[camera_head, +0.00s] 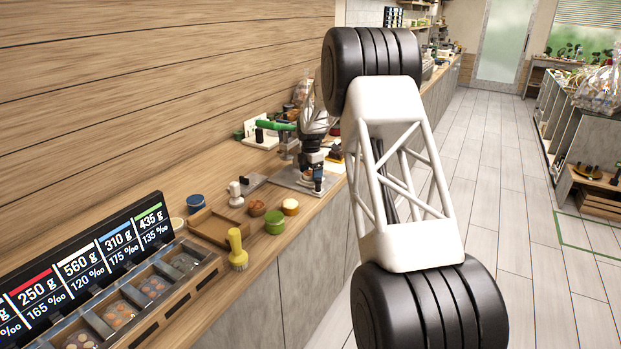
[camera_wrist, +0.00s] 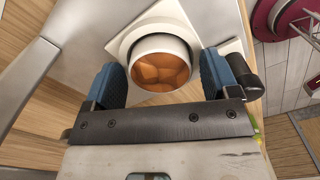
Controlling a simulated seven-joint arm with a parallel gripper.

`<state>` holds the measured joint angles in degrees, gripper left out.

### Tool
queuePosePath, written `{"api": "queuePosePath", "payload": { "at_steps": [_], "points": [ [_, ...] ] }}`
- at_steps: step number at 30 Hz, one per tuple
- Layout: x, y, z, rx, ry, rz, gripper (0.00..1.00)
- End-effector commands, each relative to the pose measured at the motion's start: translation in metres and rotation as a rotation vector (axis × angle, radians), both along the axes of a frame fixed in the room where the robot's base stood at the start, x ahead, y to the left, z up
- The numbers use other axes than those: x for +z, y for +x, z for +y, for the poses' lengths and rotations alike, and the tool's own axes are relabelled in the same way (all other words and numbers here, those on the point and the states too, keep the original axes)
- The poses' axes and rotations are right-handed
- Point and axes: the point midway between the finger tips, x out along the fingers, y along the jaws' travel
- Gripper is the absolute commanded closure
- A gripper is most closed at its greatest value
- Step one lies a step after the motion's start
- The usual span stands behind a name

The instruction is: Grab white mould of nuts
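The white round mould (camera_wrist: 163,43) holds orange-brown nuts (camera_wrist: 160,73) and stands upright in the wrist view, on a pale square plate (camera_wrist: 119,46). My gripper (camera_wrist: 160,62) has its two blue fingertips apart, one on each side of the mould. The left finger is very close to the mould's wall, and a narrow gap shows at the right finger. Contact cannot be told for certain. In the head view my gripper (camera_head: 314,180) is low over the grey metal plate on the counter; the mould is small and partly hidden there.
A wooden tray (camera_head: 212,228) and price display (camera_head: 95,265) stand nearer.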

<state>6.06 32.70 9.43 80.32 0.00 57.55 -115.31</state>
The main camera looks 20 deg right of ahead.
Motion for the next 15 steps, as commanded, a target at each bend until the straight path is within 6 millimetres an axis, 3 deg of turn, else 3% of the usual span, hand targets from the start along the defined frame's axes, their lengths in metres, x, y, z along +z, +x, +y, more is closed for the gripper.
{"api": "queuePosePath", "payload": {
  "at_steps": [1, 8, 15],
  "points": [
    [0.0000, 0.0000, 0.0000, 0.000, 0.000, 0.000, 0.26],
    [0.0000, 0.0000, 0.0000, 0.000, 0.000, 0.000, 0.62],
    [0.0006, 0.0001, 0.0000, 0.000, 0.000, 0.000, 0.63]
  ]
}}
